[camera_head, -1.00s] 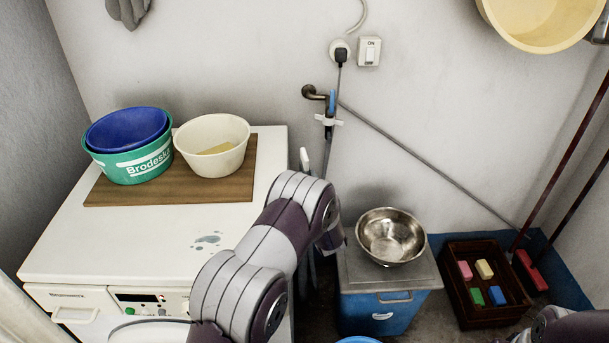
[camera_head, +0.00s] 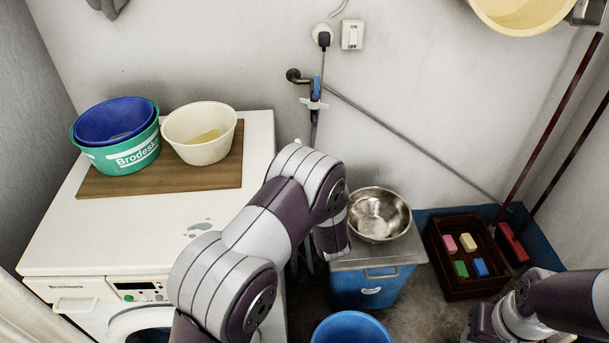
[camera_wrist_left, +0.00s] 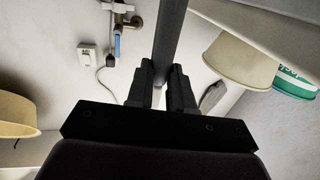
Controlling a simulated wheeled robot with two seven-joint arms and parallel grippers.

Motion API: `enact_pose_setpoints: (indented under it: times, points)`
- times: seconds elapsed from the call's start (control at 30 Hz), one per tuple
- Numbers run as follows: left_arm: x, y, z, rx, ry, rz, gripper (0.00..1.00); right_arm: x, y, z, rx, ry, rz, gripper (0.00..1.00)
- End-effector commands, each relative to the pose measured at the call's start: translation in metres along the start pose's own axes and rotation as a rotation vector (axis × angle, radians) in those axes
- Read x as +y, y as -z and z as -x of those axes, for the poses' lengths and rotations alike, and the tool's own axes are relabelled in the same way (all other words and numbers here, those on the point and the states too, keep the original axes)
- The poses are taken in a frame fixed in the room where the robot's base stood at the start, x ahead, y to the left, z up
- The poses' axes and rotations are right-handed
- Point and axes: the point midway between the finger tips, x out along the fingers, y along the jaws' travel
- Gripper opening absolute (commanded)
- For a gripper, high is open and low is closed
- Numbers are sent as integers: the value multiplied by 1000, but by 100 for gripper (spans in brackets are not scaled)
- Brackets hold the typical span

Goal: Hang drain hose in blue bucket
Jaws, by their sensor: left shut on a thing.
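The blue bucket (camera_head: 350,328) stands on the floor at the bottom edge of the head view, partly cut off, just below my left arm. The drain hose (camera_wrist_left: 170,38) shows in the left wrist view as a dark grey tube running up from between my fingers. My left gripper (camera_wrist_left: 161,86) is shut on it. In the head view my own left arm hides the left gripper and most of the hose. My right arm enters at the lower right, but its gripper fingers do not show.
A white washing machine (camera_head: 60,240) carries a green basin (camera_head: 125,157) and a cream bowl (camera_head: 200,135). Right of my left arm, a steel bowl (camera_head: 379,215) sits on a blue box (camera_head: 365,288). A dark crate (camera_head: 465,285) holds soaps. Floor shows around the bucket.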

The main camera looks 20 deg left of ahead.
Motion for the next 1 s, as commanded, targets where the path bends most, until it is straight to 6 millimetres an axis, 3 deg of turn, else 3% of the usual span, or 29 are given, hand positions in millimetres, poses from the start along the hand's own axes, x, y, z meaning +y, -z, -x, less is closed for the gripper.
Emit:
enact_pose_setpoints:
  times: [0.6,1.0]
  points:
    - [1,64,0,2,0,0,0,0,6,49,0,0,0,43]
    - [0,62,-4,1,3,1,0,0,5,45,0,0,0,43]
